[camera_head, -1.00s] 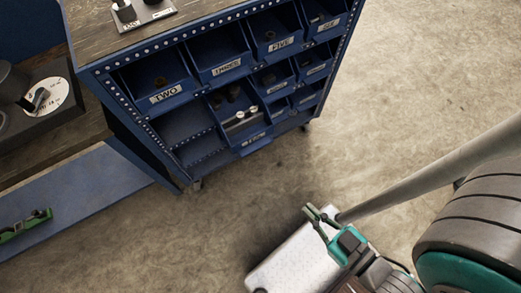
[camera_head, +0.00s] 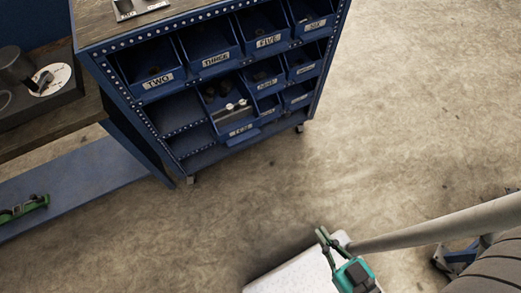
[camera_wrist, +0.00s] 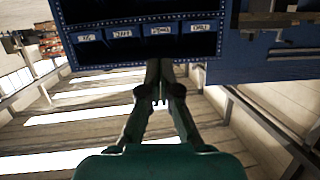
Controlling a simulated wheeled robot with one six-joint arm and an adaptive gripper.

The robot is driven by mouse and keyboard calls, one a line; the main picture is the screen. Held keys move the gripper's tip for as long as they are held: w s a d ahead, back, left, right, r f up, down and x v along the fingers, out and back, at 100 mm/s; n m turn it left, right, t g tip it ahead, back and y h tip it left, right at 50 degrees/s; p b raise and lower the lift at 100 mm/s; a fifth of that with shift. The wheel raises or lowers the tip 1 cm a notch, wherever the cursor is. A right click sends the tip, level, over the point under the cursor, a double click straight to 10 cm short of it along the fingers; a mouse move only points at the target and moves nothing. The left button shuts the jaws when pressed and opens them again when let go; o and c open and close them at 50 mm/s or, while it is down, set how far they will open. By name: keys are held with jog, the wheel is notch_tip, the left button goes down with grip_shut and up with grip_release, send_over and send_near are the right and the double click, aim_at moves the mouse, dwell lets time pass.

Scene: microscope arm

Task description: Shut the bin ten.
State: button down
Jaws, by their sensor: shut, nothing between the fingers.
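A blue rack (camera_head: 172,183) holds rows of blue bins at upper left in the head view. In a lower row, one bin (camera_head: 241,131) sticks out past its neighbours, with small dark and silvery items inside. Its label is too small to read, so I cannot tell which bin is ten. My gripper (camera_head: 326,238) is shut and empty, low in the head view, well apart from the rack and over the floor side. In the wrist view my gripper (camera_wrist: 160,100) points toward the rack front (camera_wrist: 140,55), where several bin labels are too blurred to read.
A bench (camera_head: 50,135) with a dark device (camera_head: 45,100) stands left of the rack. A low blue shelf (camera_head: 90,180) carries a green tool (camera_head: 22,210). Floor between gripper and rack is clear.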

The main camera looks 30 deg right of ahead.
jog(key=m+t, duration=0.3)
jog(key=m, duration=1.5)
send_near(245, 140)
jog(key=w, duration=0.7)
jog(key=shift+w+f, duration=0.15)
